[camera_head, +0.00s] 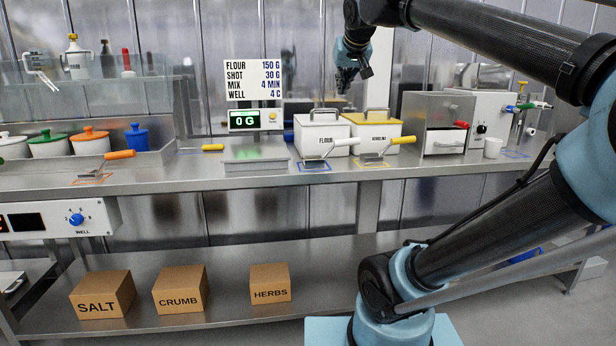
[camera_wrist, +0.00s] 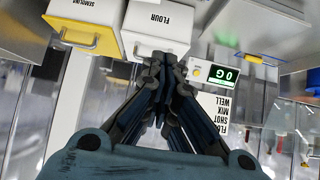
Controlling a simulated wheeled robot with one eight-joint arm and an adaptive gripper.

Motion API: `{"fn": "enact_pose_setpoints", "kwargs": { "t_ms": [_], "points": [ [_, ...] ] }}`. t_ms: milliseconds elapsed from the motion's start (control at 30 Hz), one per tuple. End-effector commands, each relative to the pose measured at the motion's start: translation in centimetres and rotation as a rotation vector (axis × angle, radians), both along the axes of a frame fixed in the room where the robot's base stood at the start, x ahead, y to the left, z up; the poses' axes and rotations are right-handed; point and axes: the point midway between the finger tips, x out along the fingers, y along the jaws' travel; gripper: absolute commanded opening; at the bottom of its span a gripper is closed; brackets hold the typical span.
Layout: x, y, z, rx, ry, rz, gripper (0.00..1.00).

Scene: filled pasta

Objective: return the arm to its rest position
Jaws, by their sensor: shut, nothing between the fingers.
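My arm reaches in from the right in the head view, and my gripper (camera_head: 346,84) hangs in the air above the steel counter (camera_head: 225,178), over the flour and semolina bins. In the wrist view my gripper (camera_wrist: 165,75) has its fingers together and holds nothing. The white flour bin (camera_head: 318,137) stands behind the counter's front edge; in the wrist view the flour bin (camera_wrist: 158,28) shows just beyond the fingertips.
A scale (camera_head: 255,160) reading 0 G stands left of the bins, below a recipe sign (camera_head: 253,80). Lidded pots (camera_head: 90,140) fill a left tray. Boxes (camera_head: 180,290) sit on the lower shelf.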

Motion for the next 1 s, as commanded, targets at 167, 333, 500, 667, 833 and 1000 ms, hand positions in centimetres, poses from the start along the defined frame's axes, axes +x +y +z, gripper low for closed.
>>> {"fn": "enact_pose_setpoints", "kwargs": {
  "t_ms": [167,333,500,667,833,1000],
  "points": [
    [-0.4,-0.6,-4.1,-0.015,0.054,-0.012,0.00],
    [-1.9,-2.0,-8.3,-0.034,0.112,-0.033,0.00],
    [-3.9,-3.9,-14.4,-0.051,0.199,-0.062,0.00],
    [-7.4,-6.1,-22.9,-0.066,0.322,-0.093,0.00],
    [-12.4,-7.9,-32.0,-0.069,0.462,-0.114,0.00],
    [-17.1,-8.8,-39.1,-0.062,0.574,-0.122,0.00]
  ]
}}
